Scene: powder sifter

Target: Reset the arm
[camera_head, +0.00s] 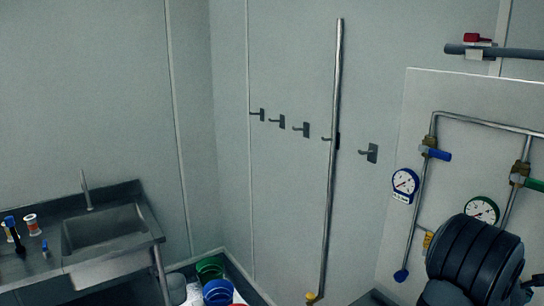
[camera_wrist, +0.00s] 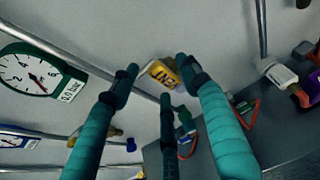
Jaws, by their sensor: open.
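My gripper (camera_wrist: 158,68) shows in the wrist view as teal fingers with dark tips, spread apart. No object is held between them. A yellow tag with dark letters (camera_wrist: 164,73) appears beyond the fingertips, by a thin pipe; I cannot tell how far away it is. In the head view, a dark ribbed part of my arm (camera_head: 474,262) is at the lower right, in front of the gauge panel. My fingers are not visible there.
The panel (camera_head: 425,115) carries a blue-rimmed gauge (camera_head: 405,184), a green-rimmed gauge (camera_head: 482,210), pipes and a blue valve handle (camera_head: 438,154). A tall metal pole (camera_head: 333,150) stands by wall hooks (camera_head: 302,129). A sink (camera_head: 100,228) is at left, a bin of coloured items (camera_head: 217,290) below.

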